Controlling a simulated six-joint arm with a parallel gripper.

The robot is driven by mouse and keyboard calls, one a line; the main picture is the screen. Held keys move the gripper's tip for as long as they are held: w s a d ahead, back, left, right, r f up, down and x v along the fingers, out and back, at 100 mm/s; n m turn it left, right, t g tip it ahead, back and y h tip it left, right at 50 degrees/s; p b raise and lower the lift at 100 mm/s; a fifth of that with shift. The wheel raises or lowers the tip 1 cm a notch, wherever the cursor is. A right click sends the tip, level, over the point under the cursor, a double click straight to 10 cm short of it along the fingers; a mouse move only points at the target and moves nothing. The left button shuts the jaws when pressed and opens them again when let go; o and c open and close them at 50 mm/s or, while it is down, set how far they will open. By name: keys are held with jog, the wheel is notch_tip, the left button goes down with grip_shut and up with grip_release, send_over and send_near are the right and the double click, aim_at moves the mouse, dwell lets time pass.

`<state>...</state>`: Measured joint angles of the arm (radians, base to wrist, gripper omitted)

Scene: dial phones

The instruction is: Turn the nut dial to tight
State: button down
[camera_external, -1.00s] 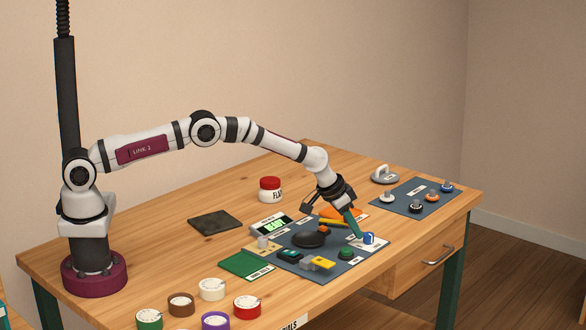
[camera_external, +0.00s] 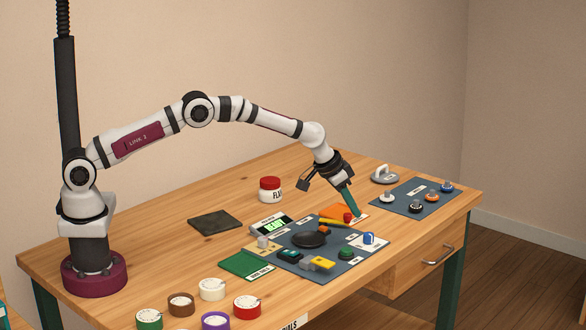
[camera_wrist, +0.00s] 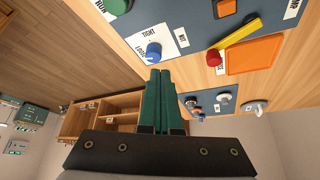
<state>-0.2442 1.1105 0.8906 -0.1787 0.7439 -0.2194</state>
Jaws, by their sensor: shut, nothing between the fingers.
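The nut dial is a blue knob (camera_external: 368,238) on a white plate at the right end of the dark blue panel. It also shows in the wrist view (camera_wrist: 153,50), with the printed words TIGHT and NUT beside it. The plate has a second word at its left that is hard to read. I cannot tell which mark the knob points at. My gripper (camera_external: 352,212) has green fingers, which are shut and empty. In the wrist view the fingertips (camera_wrist: 160,73) show just below the knob, apart from it.
A red knob with a yellow bar (camera_external: 333,222) and an orange square lie near my fingertips. The panel (camera_external: 335,271) also carries a black round dial (camera_external: 311,236) and a green knob (camera_external: 346,254). A second panel (camera_external: 413,207) with several knobs stands farther right.

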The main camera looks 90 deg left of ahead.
aim_at(363, 242)
jog(key=f, duration=0.2)
jog(key=d+f, duration=0.1)
jog(key=f, duration=0.1)
jog(key=w+d+f, duration=0.1)
jog(key=f, duration=0.1)
jog(key=shift+d, duration=0.15)
dwell(0.3)
jog(key=shift+w+a, duration=0.15)
jog(key=shift+a, duration=0.05)
dwell(0.4)
jog(key=shift+s+a, duration=0.2)
jog(key=shift+a, duration=0.1)
jog(key=shift+a, duration=0.15)
jog(key=shift+s+a, duration=0.1)
jog(key=shift+a, duration=0.25)
jog(key=shift+a, duration=0.15)
dwell(0.4)
